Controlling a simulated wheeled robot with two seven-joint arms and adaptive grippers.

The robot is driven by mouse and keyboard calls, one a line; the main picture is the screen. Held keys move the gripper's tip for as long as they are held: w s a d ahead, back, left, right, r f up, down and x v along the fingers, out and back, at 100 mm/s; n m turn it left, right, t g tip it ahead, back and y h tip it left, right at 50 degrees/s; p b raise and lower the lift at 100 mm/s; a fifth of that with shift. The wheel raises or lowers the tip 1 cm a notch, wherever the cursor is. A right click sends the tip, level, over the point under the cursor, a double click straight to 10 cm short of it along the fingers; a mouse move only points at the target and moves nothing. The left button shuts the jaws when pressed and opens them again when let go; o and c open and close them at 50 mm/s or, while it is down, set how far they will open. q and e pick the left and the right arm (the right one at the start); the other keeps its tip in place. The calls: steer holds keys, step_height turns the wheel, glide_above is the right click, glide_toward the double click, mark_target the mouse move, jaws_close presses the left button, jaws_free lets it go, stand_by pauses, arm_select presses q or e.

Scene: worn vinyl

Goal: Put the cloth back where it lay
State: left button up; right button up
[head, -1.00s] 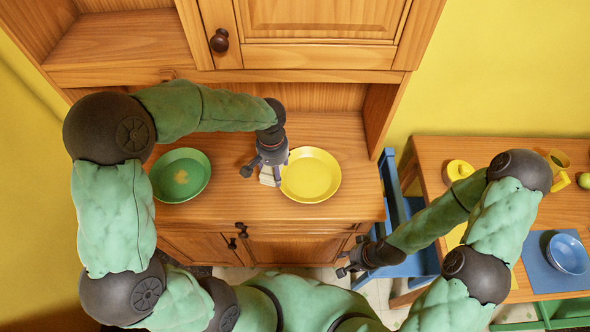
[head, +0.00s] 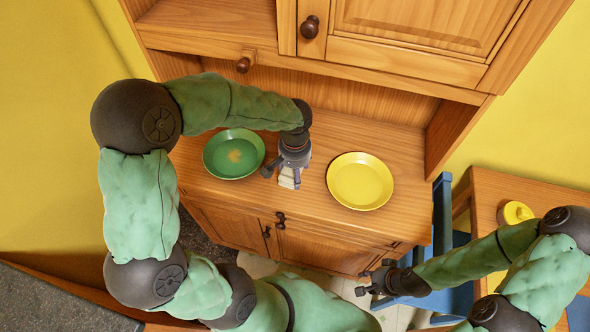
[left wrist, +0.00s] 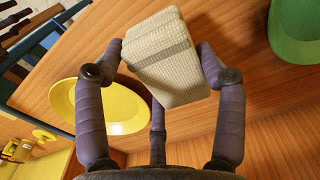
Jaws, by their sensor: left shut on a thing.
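A folded cream cloth with a grey stripe (left wrist: 165,60) is gripped between the fingers of my left gripper (left wrist: 165,65) in the left wrist view. In the head view my left gripper (head: 290,168) is over the wooden counter, between the two plates, and the cloth (head: 287,179) shows just below its fingers. How far the cloth is from the counter is hard to tell. The yellow plate (head: 360,181) lies to the right. My right gripper (head: 368,284) hangs empty in front of the cabinet, its fingers apart.
The wooden counter (head: 300,219) has free room in front of the plates. The upper cabinet (head: 405,40) overhangs its back. A blue chair (head: 442,212) and a table (head: 490,190) with a yellow pot (head: 515,213) stand to the right.

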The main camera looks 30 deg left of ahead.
arm_select(q)
steer(key=shift+f+b, duration=1.95)
steer(key=shift+f, duration=0.8)
steer(key=shift+f+b, duration=0.5)
steer(key=shift+f, duration=0.15)
steer(key=o, duration=1.1)
steer(key=shift+r, duration=0.2)
steer(key=shift+r+p, duration=3.1)
steer(key=shift+r, duration=0.75)
step_height(320, 180, up, 12)
